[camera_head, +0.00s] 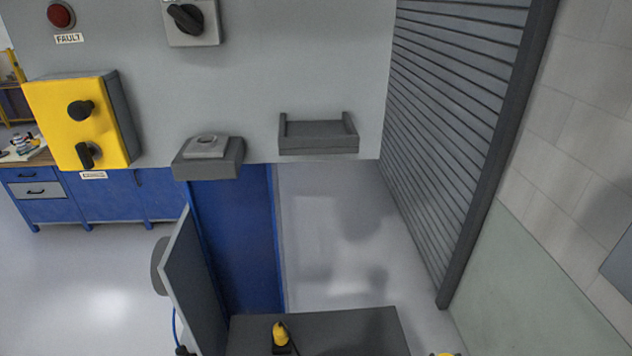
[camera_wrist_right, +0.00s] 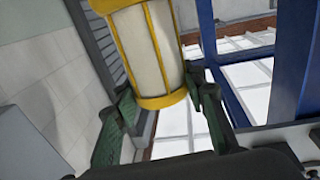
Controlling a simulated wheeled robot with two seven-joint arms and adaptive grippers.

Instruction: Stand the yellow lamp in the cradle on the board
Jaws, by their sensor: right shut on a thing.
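The yellow lamp (camera_wrist_right: 153,50) has a pale cylinder inside a yellow cage and fills the upper middle of the right wrist view. My right gripper (camera_wrist_right: 158,103) is shut on it, with a green finger on each side near the lamp's lower yellow ring. In the head view, only a small yellow tip shows at the bottom right edge, and I cannot tell if it is the lamp. The grey board (camera_head: 260,80) is upright. A dark grey tray with raised sides, which looks like the cradle (camera_head: 318,138), projects from its lower right and is empty. My left gripper is not in view.
A ledge with a light grey block (camera_head: 207,147) is left of the cradle. A yellow switch box (camera_head: 80,120) and a black knob (camera_head: 186,18) also sit on the board. Below, a small yellow object (camera_head: 280,333) stands on a dark tabletop (camera_head: 345,328). A slatted shutter (camera_head: 460,110) is at right.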

